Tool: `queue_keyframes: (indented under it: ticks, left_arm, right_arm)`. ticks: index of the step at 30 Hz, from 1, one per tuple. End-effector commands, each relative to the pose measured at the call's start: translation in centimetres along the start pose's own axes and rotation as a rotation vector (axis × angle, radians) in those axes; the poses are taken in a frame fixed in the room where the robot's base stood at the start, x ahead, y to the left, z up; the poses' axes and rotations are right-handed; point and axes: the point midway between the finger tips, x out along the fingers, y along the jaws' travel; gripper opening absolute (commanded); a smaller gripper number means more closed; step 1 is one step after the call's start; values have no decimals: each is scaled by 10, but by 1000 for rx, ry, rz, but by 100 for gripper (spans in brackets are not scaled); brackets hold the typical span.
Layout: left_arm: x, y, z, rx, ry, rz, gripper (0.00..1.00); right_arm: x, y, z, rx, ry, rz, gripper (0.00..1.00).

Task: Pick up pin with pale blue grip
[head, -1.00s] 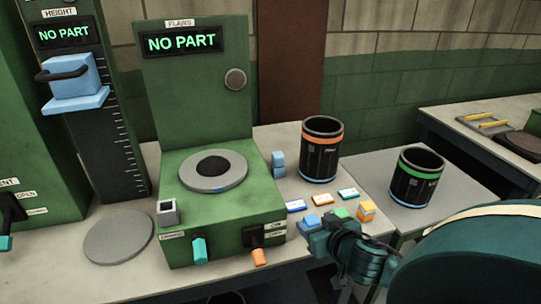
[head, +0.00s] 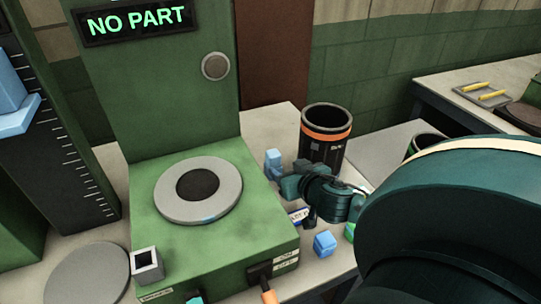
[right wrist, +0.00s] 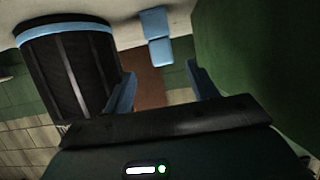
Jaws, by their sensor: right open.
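The pin with the pale blue grip (head: 273,159) stands on the bench between the green machine and the orange-banded bin, its lower part partly hidden by my right gripper. In the right wrist view the pale blue grip (right wrist: 157,36) lies ahead, beyond the gap between the fingers and apart from them. My right gripper (head: 287,180) is open and empty, close to the pin on its near right side. Its two blue fingers show spread in the right wrist view (right wrist: 159,86). My left gripper is not in view.
The dark bin (head: 325,143) stands just behind my right gripper. The green machine (head: 245,215) with its grey ring (head: 165,205) is close on the left. A blue block (head: 324,243) lies in front. Another bin (head: 428,141) is mostly hidden by my arm.

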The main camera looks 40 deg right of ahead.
Motion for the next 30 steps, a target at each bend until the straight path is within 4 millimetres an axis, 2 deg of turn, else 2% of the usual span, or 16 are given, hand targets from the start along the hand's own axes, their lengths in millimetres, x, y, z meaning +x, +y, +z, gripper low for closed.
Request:
queue_keyframes:
  ticks: [3,9,19,30]
  left_arm:
    - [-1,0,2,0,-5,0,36]
    - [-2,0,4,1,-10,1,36]
    - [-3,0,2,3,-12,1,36]
    - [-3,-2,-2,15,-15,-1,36]
  right_arm:
    - [22,0,-2,-2,4,1,58]
    - [51,0,-2,-1,3,2,58]
    - [72,0,-4,-2,3,1,58]
    - [113,-2,-5,-1,2,2,58]
